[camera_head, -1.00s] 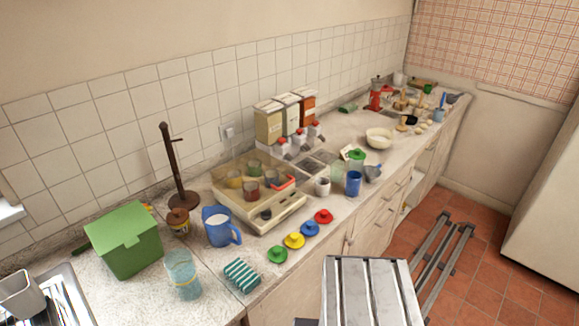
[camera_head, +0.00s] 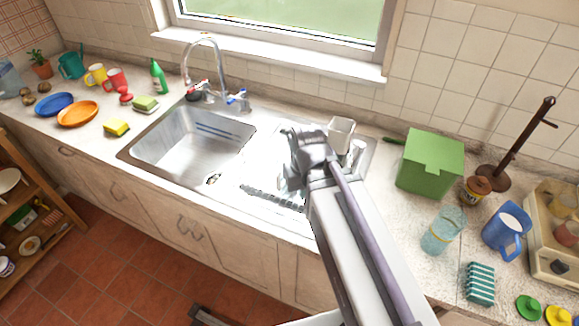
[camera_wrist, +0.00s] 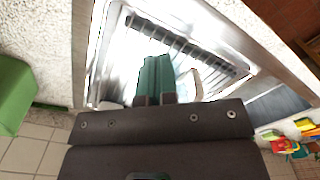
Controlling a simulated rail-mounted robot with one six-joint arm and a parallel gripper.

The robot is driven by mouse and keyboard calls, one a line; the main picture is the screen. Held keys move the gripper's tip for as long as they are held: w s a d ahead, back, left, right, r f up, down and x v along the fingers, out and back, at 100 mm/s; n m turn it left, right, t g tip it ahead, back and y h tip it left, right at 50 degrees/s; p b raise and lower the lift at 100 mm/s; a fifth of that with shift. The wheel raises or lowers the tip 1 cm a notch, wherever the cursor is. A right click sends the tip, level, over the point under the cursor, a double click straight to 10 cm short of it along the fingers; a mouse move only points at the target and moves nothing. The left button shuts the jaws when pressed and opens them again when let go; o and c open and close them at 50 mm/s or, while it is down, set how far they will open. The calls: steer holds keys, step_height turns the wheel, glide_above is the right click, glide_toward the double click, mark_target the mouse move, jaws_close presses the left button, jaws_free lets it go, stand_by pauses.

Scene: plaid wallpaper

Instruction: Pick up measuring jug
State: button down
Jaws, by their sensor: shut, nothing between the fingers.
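My gripper (camera_head: 300,158) is over the metal draining board (camera_head: 262,193) beside the sink. In the wrist view its two dark green fingers (camera_wrist: 157,62) are shut together with nothing between them. A pale, partly see-through curved shape (camera_wrist: 194,84) shows just right of the fingers; I cannot tell whether it is a measuring jug. My arm hides part of the draining board.
A pale grey container (camera_head: 341,132) stands close behind my gripper. Plates and mugs stand farther left.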

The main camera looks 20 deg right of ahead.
steer(key=c, duration=1.1)
jaws_free()
